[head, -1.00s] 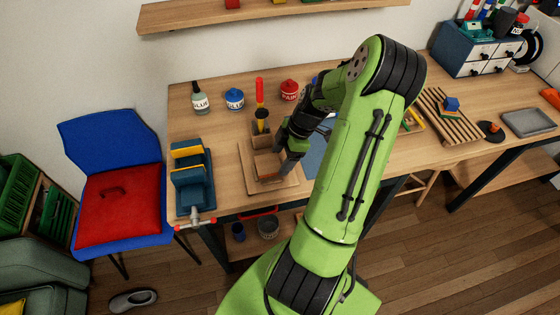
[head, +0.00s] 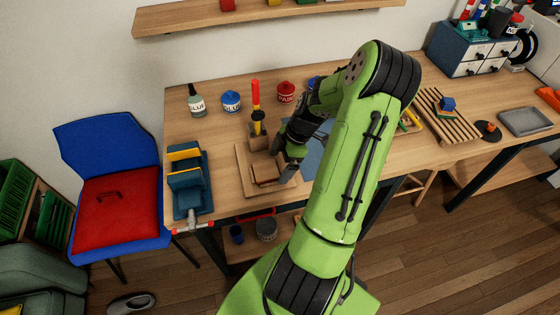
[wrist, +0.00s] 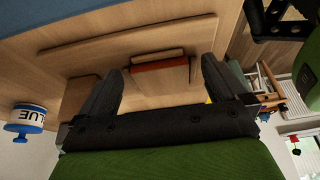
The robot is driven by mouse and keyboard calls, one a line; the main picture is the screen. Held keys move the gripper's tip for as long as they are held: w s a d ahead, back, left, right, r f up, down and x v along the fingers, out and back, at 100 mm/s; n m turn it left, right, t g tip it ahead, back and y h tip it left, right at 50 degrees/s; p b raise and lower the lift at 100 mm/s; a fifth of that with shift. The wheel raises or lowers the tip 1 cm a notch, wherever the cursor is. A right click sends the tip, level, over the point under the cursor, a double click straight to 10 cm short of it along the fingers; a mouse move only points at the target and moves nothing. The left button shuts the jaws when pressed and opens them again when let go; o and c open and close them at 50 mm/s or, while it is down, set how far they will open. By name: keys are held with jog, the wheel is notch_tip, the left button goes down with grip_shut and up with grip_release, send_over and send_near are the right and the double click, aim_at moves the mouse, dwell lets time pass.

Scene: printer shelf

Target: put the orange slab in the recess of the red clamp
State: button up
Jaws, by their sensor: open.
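An orange-red slab (wrist: 160,65) shows as a narrow strip between my fingers in the wrist view, against a wooden piece. In the head view a brownish-orange block (head: 265,172) sits on a wooden board (head: 246,178). My gripper (head: 288,173) is just right of this block, partly hidden by its own wrist. In the wrist view my gripper (wrist: 160,88) is open, with a finger on either side and a gap to the strip. I see no plainly red clamp.
A wooden holder (head: 258,137) with a red-and-yellow-handled tool stands behind the block. A slatted rack (head: 440,117) and grey tray (head: 524,121) are right.

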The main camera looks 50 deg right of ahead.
jog(key=p+v, duration=0.2)
jog(key=v, duration=1)
notch_tip(320, 180, up, 5)
jog(key=m+g+h, duration=0.1)
jog(key=m+h, duration=0.1)
send_over(272, 174)
jog(key=a+r+m+h, duration=0.25)
jog(key=a+r, duration=0.25)
jog(key=a, duration=0.5)
jog(key=s+a+r+m+t, duration=0.4)
jog(key=s+a+m, duration=0.2)
jog(key=s+a, duration=0.4)
jog(key=shift+a+r+m+y, duration=0.3)
jog(key=shift+a+m+y, duration=0.05)
jog(key=shift+a, duration=0.1)
jog(key=shift+d, duration=0.1)
